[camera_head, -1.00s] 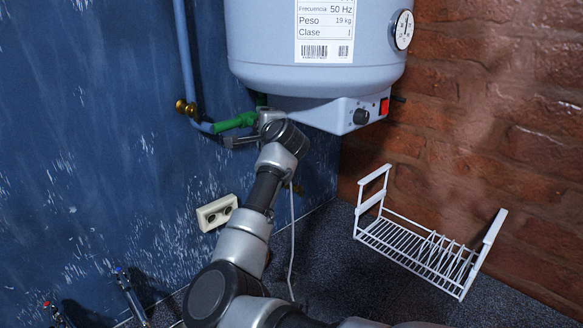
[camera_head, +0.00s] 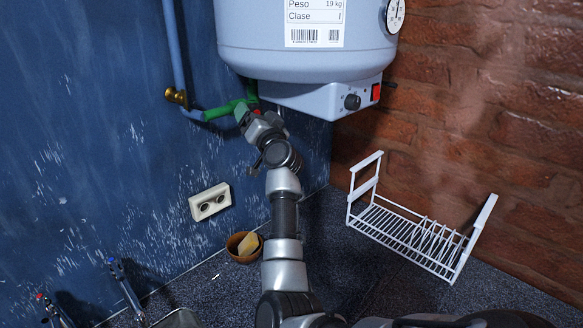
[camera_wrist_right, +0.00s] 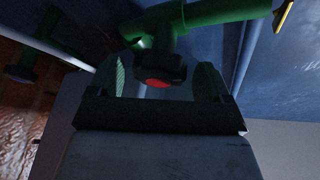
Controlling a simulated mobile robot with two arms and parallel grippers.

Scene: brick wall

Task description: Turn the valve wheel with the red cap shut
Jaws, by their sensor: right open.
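The valve wheel with the red cap (camera_wrist_right: 158,76) is dark and sits on a green pipe (camera_wrist_right: 222,10) in the right wrist view. My right gripper (camera_wrist_right: 161,72) is open, with one finger on each side of the wheel. I cannot tell whether the fingers touch it. In the head view my right gripper (camera_head: 249,117) is just below the green pipe (camera_head: 222,111), under the water heater, and hides most of the wheel. My left gripper is not in view.
The water heater (camera_head: 305,60) hangs close above the gripper. A white rack (camera_head: 410,235) is at the right by the brick wall. A socket (camera_head: 209,202) is on the blue wall, with a brown bowl (camera_head: 243,246) below. Another dark knob (camera_wrist_right: 22,70) shows in the right wrist view.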

